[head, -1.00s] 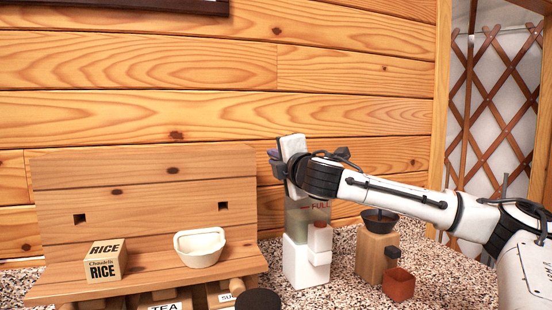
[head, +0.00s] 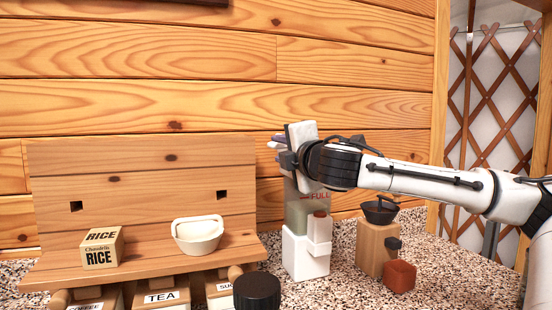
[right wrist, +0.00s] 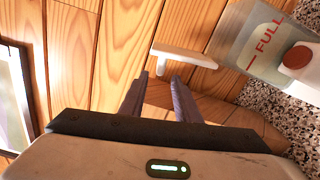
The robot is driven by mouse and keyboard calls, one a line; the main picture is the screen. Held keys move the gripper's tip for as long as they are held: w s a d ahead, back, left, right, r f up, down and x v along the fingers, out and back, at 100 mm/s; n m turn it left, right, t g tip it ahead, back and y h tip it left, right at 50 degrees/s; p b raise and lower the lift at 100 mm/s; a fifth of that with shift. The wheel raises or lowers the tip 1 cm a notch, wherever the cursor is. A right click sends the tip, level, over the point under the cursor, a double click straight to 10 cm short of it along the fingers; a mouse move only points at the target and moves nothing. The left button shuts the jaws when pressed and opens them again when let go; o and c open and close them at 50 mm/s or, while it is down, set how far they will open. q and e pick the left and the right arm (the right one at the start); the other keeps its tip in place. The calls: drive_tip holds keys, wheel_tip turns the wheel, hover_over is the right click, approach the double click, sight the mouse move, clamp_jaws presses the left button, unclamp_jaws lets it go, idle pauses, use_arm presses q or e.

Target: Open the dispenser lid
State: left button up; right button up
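The dispenser (head: 303,252) has a white base and a clear hopper marked FULL, which also shows in the right wrist view (right wrist: 262,45). In the right wrist view its white lid (right wrist: 190,56) is seen edge-on. It stands up from the hopper's top edge and leans away, with a short tab pointing toward my fingers. My right gripper (head: 277,143) is at the top of the dispenser and hides most of the lid in the head view. Its fingers (right wrist: 160,82) are apart, with the tab just beyond or between their tips; touching cannot be told. My left gripper is out of view.
A grinder (head: 376,244) with a dark bowl and a reddish cup (head: 399,276) stand right of the dispenser. A wooden shelf (head: 150,255) at left bears a rice box (head: 102,249) and a white bowl (head: 198,236). A black round thing (head: 257,292) is in front.

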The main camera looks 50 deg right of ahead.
drive_tip(key=shift+b+v, duration=0.45)
drive_tip(key=shift+v, duration=2.25)
